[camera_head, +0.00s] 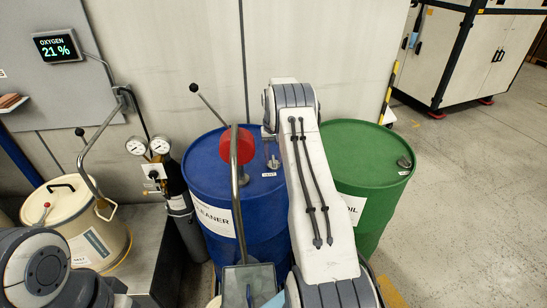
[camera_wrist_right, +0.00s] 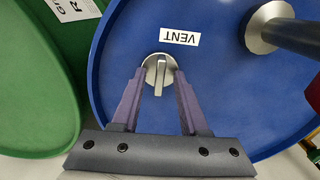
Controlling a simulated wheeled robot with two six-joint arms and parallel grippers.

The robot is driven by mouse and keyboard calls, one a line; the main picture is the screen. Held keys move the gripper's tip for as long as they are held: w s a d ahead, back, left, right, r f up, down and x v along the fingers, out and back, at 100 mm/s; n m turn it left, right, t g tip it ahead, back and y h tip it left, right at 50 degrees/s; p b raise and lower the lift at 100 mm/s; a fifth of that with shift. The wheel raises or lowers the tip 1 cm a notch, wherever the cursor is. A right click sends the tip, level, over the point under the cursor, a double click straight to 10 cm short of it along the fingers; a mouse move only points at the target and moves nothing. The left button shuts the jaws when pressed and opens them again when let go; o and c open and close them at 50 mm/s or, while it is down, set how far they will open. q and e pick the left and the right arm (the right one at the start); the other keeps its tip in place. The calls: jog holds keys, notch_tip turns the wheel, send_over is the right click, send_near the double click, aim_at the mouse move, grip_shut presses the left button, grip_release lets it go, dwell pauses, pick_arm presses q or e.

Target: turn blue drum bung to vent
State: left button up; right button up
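The blue drum (camera_head: 196,180) stands in the middle of the head view, labelled as a cleaner; its top also fills much of the right wrist view (camera_wrist_right: 230,95). Its silver bung (camera_wrist_right: 158,68) has a raised bar across it and sits beside a white VENT label (camera_wrist_right: 180,36). The bung also shows in the head view (camera_head: 273,162), beside my right arm. My right gripper (camera_wrist_right: 159,76) is open, with its purple fingertips on either side of the bung; I cannot tell whether they touch it. My left arm shows at the lower left, but its gripper is not in view.
A red pump (camera_head: 237,145) with a lever stands on the blue drum. A green drum (camera_head: 345,150) stands to the right. Gauges (camera_head: 148,147), a dark cylinder (camera_head: 178,190) and a cream drum (camera_head: 72,215) are at left. Free floor (camera_head: 470,190) lies at right.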

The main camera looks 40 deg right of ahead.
aim_at(273, 159)
pick_arm(q)
notch_tip(273, 159, down, 2)
jog(key=shift+f+b, duration=0.1)
jog(key=shift+b, duration=1)
pick_arm(e)
notch_tip(273, 159, up, 10)
jog(key=shift+r, duration=0.25)
